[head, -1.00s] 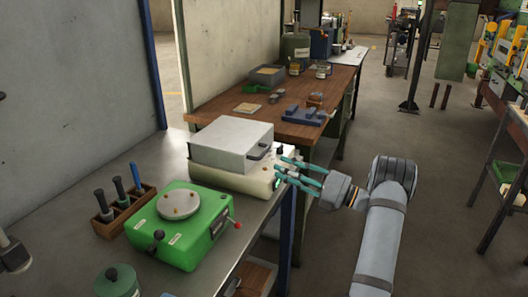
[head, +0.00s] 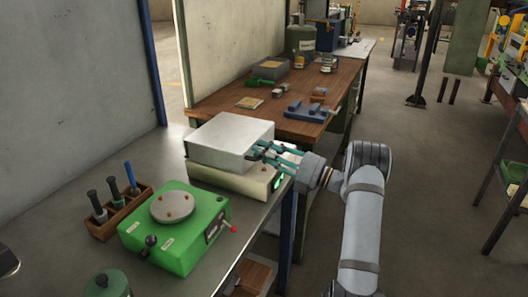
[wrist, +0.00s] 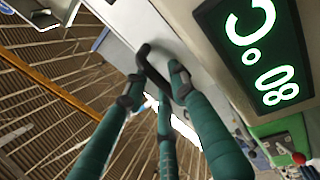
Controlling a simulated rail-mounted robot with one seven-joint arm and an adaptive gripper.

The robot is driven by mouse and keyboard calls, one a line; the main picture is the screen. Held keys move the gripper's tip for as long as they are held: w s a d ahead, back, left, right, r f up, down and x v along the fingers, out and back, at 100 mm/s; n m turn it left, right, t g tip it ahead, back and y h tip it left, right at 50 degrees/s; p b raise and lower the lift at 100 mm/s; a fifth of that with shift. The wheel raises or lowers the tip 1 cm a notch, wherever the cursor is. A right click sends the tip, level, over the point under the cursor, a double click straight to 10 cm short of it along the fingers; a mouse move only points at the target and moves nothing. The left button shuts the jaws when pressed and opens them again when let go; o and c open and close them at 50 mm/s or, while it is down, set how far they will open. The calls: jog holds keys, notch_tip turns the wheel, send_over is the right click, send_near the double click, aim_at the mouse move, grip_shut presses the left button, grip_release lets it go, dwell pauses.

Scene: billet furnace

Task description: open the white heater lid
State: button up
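The white heater (head: 232,180) stands on the metal bench with a pale box-shaped lid (head: 228,135) on its base. The lid sits over the base; I cannot tell whether it is slightly raised. A black handle (wrist: 146,62) sticks out from the lid's front and shows between my fingertips in the wrist view. My gripper (head: 262,151) has teal fingers and reaches the handle from the right. In the wrist view my fingertips (wrist: 157,84) are around the handle, close to or touching it. I cannot tell whether they press on it. The heater's display (wrist: 262,55) glows green and reads 80 °C.
A green device (head: 175,222) with a round plate stands in front of the heater on the bench. A wooden holder (head: 122,208) with several handled tools is to its left. A wooden table (head: 290,115) lies behind.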

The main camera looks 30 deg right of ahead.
grip_shut()
dwell(0.6)
